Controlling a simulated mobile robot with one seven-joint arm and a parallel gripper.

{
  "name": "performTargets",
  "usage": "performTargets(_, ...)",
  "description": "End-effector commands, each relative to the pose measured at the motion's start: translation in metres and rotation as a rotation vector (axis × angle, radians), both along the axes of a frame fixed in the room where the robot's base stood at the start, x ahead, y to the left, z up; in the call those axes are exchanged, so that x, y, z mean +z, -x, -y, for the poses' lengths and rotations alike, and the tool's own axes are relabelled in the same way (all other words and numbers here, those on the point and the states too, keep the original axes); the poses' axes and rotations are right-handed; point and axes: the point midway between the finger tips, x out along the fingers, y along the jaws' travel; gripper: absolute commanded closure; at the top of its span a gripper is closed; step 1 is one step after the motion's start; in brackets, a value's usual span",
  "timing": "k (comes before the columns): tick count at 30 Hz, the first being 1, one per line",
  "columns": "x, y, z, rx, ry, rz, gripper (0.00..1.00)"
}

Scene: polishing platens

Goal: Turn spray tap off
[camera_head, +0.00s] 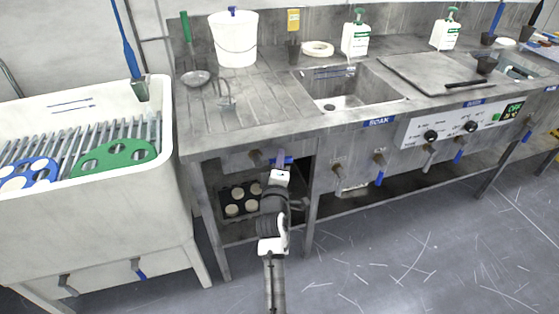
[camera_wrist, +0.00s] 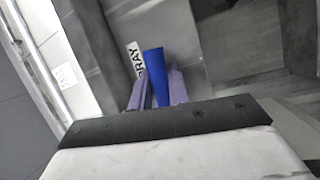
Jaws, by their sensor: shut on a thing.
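The spray tap's blue handle (camera_wrist: 153,66) shows in the wrist view. It stands between the two purple fingers of my gripper (camera_wrist: 158,90), which are shut on it. A white label (camera_wrist: 134,60) beside the handle shows the letters "RAY"; its start is hidden. In the head view my gripper (camera_head: 280,161) is at the front of the steel bench, below its top edge, left of the sink. The blue handle cannot be made out there, as my gripper covers that spot. The tap's inner parts are hidden.
More taps, one blue-handled (camera_head: 380,168), line the bench front (camera_head: 350,150) to the right. A bench leg (camera_head: 312,205) and a shelf tray (camera_head: 240,200) are close by. A white trough (camera_head: 165,130) stands left.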

Motion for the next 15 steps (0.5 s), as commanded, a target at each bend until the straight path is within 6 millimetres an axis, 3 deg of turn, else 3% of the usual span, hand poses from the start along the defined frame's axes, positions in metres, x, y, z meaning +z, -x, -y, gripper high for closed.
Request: performTargets(15, -0.0082, -0.0001, -0.0019, 0.000, -0.146, -0.046, 1.00)
